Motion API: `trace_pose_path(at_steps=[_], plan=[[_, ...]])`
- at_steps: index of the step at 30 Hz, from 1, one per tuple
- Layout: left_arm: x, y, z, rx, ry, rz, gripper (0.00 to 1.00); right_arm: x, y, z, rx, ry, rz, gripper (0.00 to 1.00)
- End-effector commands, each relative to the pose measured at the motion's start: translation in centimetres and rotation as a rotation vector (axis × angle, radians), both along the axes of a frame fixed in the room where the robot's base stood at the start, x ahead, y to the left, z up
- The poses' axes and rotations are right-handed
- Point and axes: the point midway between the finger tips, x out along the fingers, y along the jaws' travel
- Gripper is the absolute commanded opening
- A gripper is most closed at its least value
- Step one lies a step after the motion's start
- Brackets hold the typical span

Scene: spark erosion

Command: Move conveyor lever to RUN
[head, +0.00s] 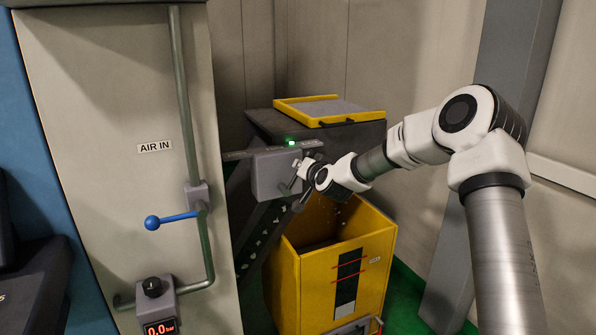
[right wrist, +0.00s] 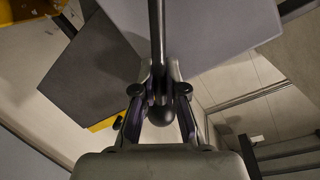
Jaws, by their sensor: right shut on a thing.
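The conveyor lever shows in the right wrist view as a dark rod (right wrist: 157,35) with a round black knob at its end. My right gripper (right wrist: 159,92) is shut on it, one finger on each side just by the knob. In the head view my right gripper (head: 301,184) is at the right side of a grey control box (head: 270,176) with a lit green lamp (head: 291,143) on top. There the gripper mostly hides the lever, and I cannot read any RUN marking. My left gripper is not in view.
A dark sloping conveyor (head: 261,232) runs below the box. A yellow bin (head: 314,285) stands under my right gripper. A yellow-rimmed tray (head: 305,119) lies behind. A grey cabinet (head: 95,80) with a blue-handled valve (head: 170,220) and pressure display stands at the left.

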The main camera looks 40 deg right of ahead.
Motion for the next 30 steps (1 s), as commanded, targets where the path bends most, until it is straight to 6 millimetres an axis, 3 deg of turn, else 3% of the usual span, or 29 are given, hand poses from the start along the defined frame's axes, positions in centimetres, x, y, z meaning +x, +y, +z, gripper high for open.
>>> trace_pose_path(at_steps=[16, 18, 19, 30], plan=[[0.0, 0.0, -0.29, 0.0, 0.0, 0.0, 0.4, -0.07, -0.2, -0.2, 0.031, -0.006, -0.001, 0.0], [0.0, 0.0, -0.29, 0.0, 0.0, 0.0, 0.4, -0.07, -0.2, -0.2, 0.031, -0.006, -0.001, 0.32], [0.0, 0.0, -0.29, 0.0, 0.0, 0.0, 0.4, -0.07, -0.2, -0.2, 0.031, -0.006, -0.001, 0.37], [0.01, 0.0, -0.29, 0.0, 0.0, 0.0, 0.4, -0.57, -0.03, 0.02, 0.032, -0.008, -0.001, 0.37]])
